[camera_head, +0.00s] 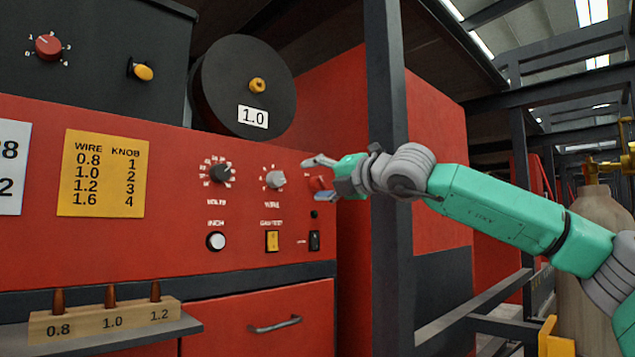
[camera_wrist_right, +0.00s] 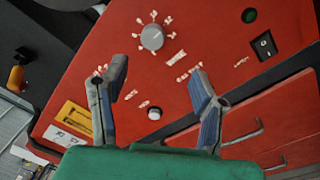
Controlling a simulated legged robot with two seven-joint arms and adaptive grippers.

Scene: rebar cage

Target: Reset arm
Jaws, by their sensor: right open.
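My right gripper (camera_head: 312,180) reaches in from the right in front of the red machine panel (camera_head: 130,255). Its two fingers are apart and nothing is between them. In the wrist view the open right gripper (camera_wrist_right: 160,84) faces the panel, with a grey dial (camera_wrist_right: 151,37) beyond the fingers and a white button (camera_wrist_right: 154,113) between them lower down. In the head view the wire knob (camera_head: 275,179) and volts knob (camera_head: 222,173) are left of the gripper. My left gripper is not in view.
A dark upright post (camera_head: 385,120) stands close by my right wrist. A shelf (camera_head: 170,333) holds a wooden block (camera_head: 90,322) with copper tips. A black spool (camera_head: 225,85) marked 1.0 sits above the panel. A gas cylinder (camera_head: 590,215) stands at right, behind my arm.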

